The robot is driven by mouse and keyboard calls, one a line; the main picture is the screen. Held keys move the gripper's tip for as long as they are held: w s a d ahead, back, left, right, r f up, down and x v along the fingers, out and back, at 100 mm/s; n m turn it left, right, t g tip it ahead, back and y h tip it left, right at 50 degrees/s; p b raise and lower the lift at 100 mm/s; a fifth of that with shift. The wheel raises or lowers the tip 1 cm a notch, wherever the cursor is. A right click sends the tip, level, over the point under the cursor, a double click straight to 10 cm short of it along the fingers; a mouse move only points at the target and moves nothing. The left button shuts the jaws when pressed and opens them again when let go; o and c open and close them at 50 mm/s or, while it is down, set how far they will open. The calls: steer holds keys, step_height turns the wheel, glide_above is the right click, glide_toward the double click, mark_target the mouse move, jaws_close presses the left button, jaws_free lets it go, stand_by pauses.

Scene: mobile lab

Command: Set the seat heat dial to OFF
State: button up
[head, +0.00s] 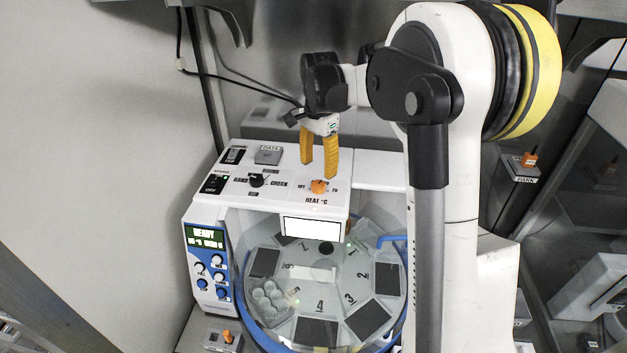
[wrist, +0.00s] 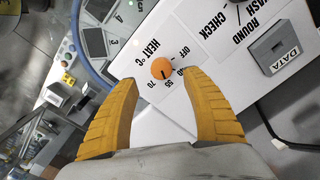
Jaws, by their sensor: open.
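The heat dial is a small orange knob (head: 319,186) on the front of the white machine's top panel, above the HEAT °C label. It also shows in the wrist view (wrist: 160,67), with OFF at its upper right and numbers up to 70 around its lower side. A dark mark on the knob seems to face the numbers, away from OFF; the exact setting is too small to tell. My gripper (head: 319,167) is open, its yellow fingers pointing down just above and behind the knob. In the wrist view (wrist: 158,76) the knob shows between the fingertips, with no clear contact.
A black HAND/CHECK knob (head: 257,180) sits left of the dial. A DATA block (head: 268,154) and black switches (head: 214,184) are on the same panel. A round clear-covered carousel with a blue rim (head: 243,300) lies in front. A wall stands close behind.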

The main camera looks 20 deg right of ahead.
mark_target(318, 184)
step_height(318, 184, down, 8)
steer(key=shift+w+r, duration=0.1)
steer(key=shift+r, duration=0.05)
steer(key=c, duration=1.2)
